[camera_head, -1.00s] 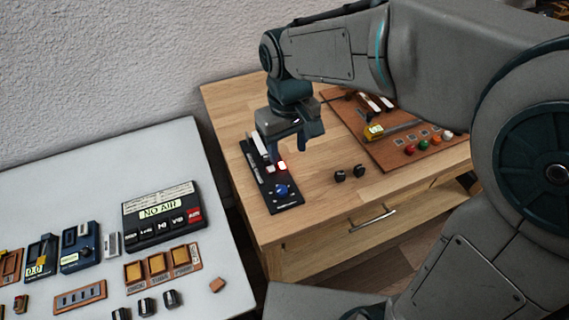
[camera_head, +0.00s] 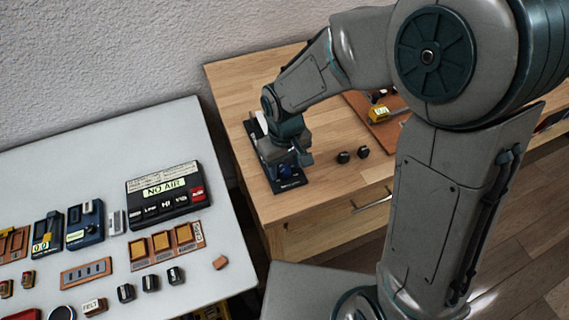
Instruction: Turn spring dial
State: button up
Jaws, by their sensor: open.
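A narrow black panel (camera_head: 251,128) lies on the wooden cabinet, along its left side. A blue knob (camera_head: 285,170) sits at the panel's near end; I take it to be the spring dial, though no label on it is readable. My gripper (camera_head: 292,160) is over the near end of the panel, right at the blue knob. It is open. The wrist and fingers hide part of the knob and most of the panel's middle, so I cannot tell whether the fingers touch the knob.
Two small black knobs (camera_head: 353,155) lie on the cabinet top (camera_head: 330,187), right of the panel. A brown board (camera_head: 388,136) behind them is partly hidden by my arm. At left, a white table (camera_head: 150,115) holds a "NO AIR" box (camera_head: 166,194) and several small modules.

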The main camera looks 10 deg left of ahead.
jog(key=shift+f, duration=0.15)
jog(key=c, duration=1)
jog(key=shift+f+m+b, duration=0.1)
jog(key=shift+m+b, duration=0.3)
jog(key=shift+b, duration=0.05)
jog(key=shift+m+b, duration=0.4)
jog(key=shift+m, duration=0.5)
jog(key=o, duration=1)
